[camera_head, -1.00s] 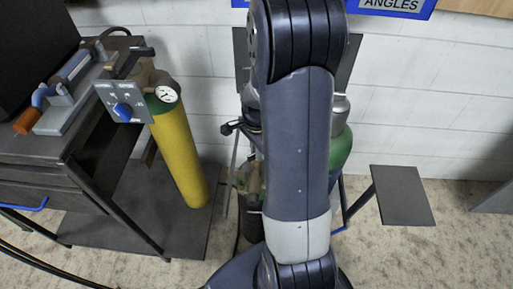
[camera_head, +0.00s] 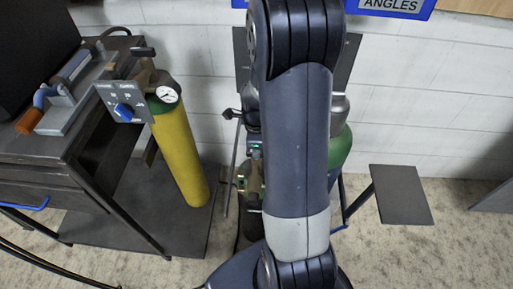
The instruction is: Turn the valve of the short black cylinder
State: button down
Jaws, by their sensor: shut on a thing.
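The short black cylinder (camera_head: 251,222) stands low behind my arm, and only its left part shows. My gripper (camera_head: 255,165) is at the top of this valve, mostly hidden behind my arm. It is shut on the valve, but its fingertips are not clearly visible. A small green light shows on the wrist just above.
A tall yellow cylinder (camera_head: 180,155) with a gauge and a blue-knob panel (camera_head: 124,105) stands left beside a dark workbench (camera_head: 45,150). A green cylinder (camera_head: 340,150) is partly behind my arm. A grey plate (camera_head: 401,194) is at right.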

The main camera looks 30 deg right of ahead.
dwell(0.5)
jog(key=c, duration=1.5)
grip_release()
jog(key=shift+o, duration=0.2)
notch_tip(320, 180, up, 11)
jog(key=p, duration=0.2)
jog(key=shift+f, duration=0.15)
notch_tip(320, 180, down, 11)
jog(key=shift+b, duration=1.1)
jog(key=shift+r, duration=0.3)
